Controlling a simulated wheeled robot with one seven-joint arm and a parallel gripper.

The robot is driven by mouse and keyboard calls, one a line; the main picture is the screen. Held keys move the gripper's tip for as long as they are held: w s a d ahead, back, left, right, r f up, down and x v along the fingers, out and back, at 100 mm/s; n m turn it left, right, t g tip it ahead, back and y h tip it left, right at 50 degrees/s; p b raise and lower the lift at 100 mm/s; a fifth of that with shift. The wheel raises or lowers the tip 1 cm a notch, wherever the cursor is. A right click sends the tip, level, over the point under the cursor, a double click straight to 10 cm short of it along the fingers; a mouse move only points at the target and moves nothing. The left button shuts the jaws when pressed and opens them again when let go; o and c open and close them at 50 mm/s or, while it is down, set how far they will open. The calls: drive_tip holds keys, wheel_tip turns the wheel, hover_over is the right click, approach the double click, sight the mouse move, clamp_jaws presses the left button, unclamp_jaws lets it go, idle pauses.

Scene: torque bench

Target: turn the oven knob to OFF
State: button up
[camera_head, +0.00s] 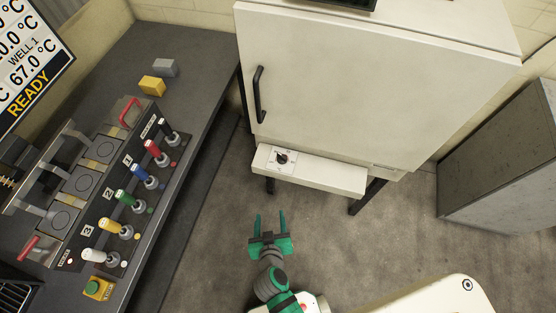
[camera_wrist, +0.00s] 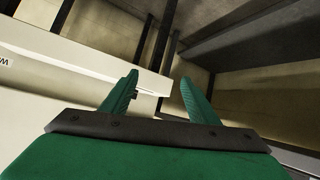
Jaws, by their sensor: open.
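The oven (camera_head: 350,85) is a large off-white cabinet with a black door handle (camera_head: 259,95). Its small black knob (camera_head: 282,158) sits on a white dial plate at the left of the ledge (camera_head: 330,177) below the door. The dial marks are too small to read. My green gripper (camera_head: 270,222) is open and empty, in front of and below the ledge, apart from the knob. In the wrist view, the open green fingers (camera_wrist: 157,95) point toward the pale ledge (camera_wrist: 100,55). A small dark piece shows by the left fingertip; I cannot tell if it is the knob.
A dark bench (camera_head: 195,80) at left carries several coloured levers, a yellow block (camera_head: 152,86) and a grey block (camera_head: 166,67). A display (camera_head: 28,60) reads READY and 67.0 °C. A grey cabinet (camera_head: 505,160) stands at right. The floor (camera_head: 215,205) around my gripper is clear.

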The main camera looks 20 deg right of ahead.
drive_tip(key=w+d+m+g+h, duration=0.15)
drive_tip(key=w+m+h, duration=0.25)
drive_tip(key=w, duration=0.5)
drive_tip(key=m+g+h, duration=0.2)
drive_tip(key=m+h, duration=0.2)
drive_tip(key=m, duration=0.2)
approach(281, 158)
drive_tip(key=x, duration=0.7)
drive_tip(key=shift+w+d, duration=0.2)
drive_tip(key=shift+d, duration=0.15)
drive_tip(key=c, duration=1)
